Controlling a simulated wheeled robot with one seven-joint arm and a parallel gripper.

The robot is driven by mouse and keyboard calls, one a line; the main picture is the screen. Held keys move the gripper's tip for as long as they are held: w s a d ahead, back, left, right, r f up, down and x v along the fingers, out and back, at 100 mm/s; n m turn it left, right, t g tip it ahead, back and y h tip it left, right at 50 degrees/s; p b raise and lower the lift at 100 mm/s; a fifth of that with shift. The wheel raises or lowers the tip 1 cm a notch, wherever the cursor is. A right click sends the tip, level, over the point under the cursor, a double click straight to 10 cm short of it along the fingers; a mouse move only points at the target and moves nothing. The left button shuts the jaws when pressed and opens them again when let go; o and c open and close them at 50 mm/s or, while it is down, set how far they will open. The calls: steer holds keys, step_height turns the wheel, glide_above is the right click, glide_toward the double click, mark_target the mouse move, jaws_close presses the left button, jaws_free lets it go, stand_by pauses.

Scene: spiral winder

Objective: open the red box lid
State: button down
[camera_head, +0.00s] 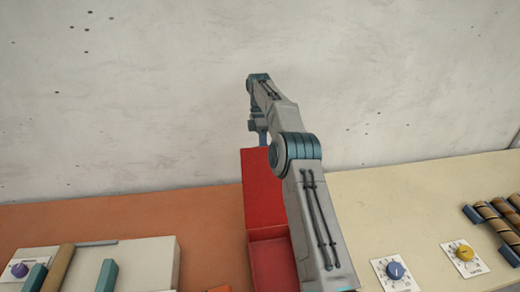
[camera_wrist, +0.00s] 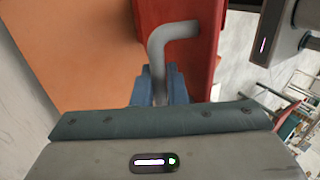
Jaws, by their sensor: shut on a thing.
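The red box (camera_head: 272,262) stands in the middle of the head view, partly behind my arm. Its red lid (camera_head: 262,190) is raised at the box's far side, and part of the box's inside shows in front of it. My gripper (camera_head: 260,138) is at the lid's top edge. In the wrist view, the blue fingers of my gripper (camera_wrist: 158,92) are shut on a grey bent handle (camera_wrist: 175,32), which is on the red lid (camera_wrist: 208,65). The exact lid angle is hard to tell.
A white wall stands close behind the table. Left are a white device (camera_head: 150,262) with teal blocks and a brown roller (camera_head: 58,268), and a purple knob (camera_head: 19,269). Right are a blue dial (camera_head: 395,271), a yellow dial (camera_head: 465,253) and striped rolls (camera_head: 494,222).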

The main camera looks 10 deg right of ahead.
steer(key=shift+d+f, duration=0.25)
steer(key=shift+d, duration=0.05)
steer(key=c, duration=1.5)
jaws_free()
steer(key=shift+d, duration=0.2)
steer(key=shift+o, duration=0.2)
steer(key=shift+d, duration=0.2)
steer(key=shift+a+r, duration=0.15)
steer(key=shift+a, duration=0.45)
